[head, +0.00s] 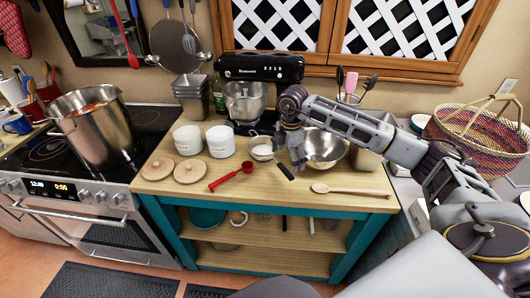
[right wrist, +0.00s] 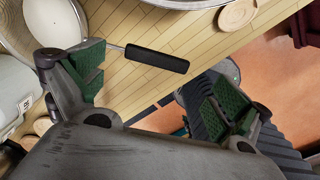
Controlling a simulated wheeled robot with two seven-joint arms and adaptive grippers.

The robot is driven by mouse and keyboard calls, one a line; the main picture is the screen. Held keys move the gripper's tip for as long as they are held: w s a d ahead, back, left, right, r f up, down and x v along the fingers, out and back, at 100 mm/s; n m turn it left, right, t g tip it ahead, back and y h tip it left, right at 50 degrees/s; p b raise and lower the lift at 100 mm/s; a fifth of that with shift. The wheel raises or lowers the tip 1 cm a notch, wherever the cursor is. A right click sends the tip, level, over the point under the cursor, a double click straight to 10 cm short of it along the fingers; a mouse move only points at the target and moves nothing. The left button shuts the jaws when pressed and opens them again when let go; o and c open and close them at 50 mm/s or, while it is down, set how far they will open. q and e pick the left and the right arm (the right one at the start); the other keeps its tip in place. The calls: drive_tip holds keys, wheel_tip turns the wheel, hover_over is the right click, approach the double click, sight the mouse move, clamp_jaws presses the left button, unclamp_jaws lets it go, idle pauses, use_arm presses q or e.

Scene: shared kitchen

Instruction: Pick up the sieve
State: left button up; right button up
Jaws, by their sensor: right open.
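The sieve has a pale round mesh (head: 261,148) and a black handle (head: 285,172) and lies on the wooden top of the island, handle toward the front. In the right wrist view its black handle (right wrist: 157,59) shows close to the left finger, with the thin metal shaft passing near that fingertip; the pale round part is partly cut off at the upper left. My right gripper (head: 296,160) is open and empty, just above and beside the handle. It also shows in the right wrist view (right wrist: 158,88) with its green-padded fingers wide apart. My left gripper is not in view.
A metal bowl (head: 325,148) stands right beside the gripper. A wooden spoon (head: 350,191), a red scoop (head: 231,178), wooden lids (head: 190,172) and white canisters (head: 220,141) lie around. A stand mixer (head: 247,97) is behind. The front edge of the wooden top is near.

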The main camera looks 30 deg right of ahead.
sight(286, 170)
drive_tip(key=shift+w+f+p, duration=0.1)
drive_tip(key=shift+f+p, duration=0.35)
drive_tip(key=shift+f, duration=0.35)
drive_tip(key=shift+f+p, duration=0.4)
drive_tip(key=shift+f, duration=1.4)
drive_tip(key=shift+a, duration=0.1)
drive_tip(key=shift+w, duration=0.1)
drive_tip(key=c, duration=1.5)
drive_tip(key=shift+r, duration=0.1)
drive_tip(key=shift+c, duration=0.2)
wheel_tip(286, 170, up, 10)
drive_tip(key=b, duration=0.2)
drive_tip(key=shift+r, duration=0.1)
